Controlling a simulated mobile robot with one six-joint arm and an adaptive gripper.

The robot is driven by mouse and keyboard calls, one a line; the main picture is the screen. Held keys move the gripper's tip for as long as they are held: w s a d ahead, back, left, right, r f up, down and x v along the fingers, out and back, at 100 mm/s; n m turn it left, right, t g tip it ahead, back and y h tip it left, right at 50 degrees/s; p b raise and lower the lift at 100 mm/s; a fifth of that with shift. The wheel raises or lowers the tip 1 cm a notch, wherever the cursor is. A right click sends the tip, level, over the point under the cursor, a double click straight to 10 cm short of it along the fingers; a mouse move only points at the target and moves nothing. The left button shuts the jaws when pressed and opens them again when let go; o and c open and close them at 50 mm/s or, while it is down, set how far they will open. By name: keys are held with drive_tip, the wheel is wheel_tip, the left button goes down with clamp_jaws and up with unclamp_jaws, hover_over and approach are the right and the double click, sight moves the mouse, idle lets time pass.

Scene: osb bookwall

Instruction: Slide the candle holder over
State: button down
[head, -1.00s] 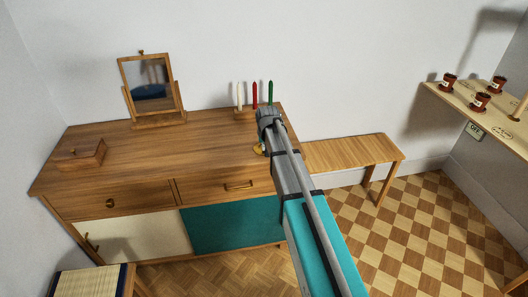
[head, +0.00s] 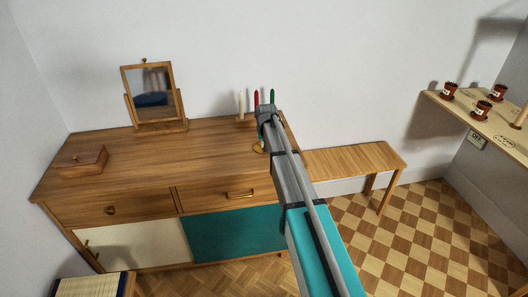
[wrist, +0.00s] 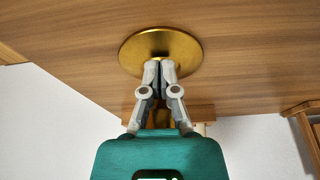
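The candle holder has a round brass dish as its base (wrist: 185,50); in the wrist view it sits on the wooden top. In the head view a sliver of the brass dish (head: 259,148) shows beside my arm, near the dresser's right end. My gripper (wrist: 159,66) reaches over the dish from the bottom of the wrist view. Its fingertips are nearly together at the dish's middle, and brass shows between the fingers, so they seem closed on the holder's stem. The fingers hide most of the stem. My arm hides the gripper in the head view.
A wooden block with white, red and green candles (head: 241,103) stands behind my arm. A mirror (head: 152,88) and a small wooden box (head: 84,161) stand farther left on the dresser (head: 150,160). Its middle is clear. A lower bench (head: 350,160) adjoins on the right.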

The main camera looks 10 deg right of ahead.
drive_tip(key=w, duration=0.8)
drive_tip(key=shift+w+d, duration=0.25)
drive_tip(key=shift+w, duration=0.05)
drive_tip(key=shift+s, duration=0.1)
drive_tip(key=shift+s, duration=0.7)
drive_tip(key=shift+s+a, duration=0.1)
drive_tip(key=shift+s, duration=1)
drive_tip(key=shift+p+v, duration=0.8)
drive_tip(key=shift+v, duration=0.1)
drive_tip(key=p+v, duration=0.8)
drive_tip(key=shift+s, duration=0.15)
drive_tip(key=shift+r, duration=0.1)
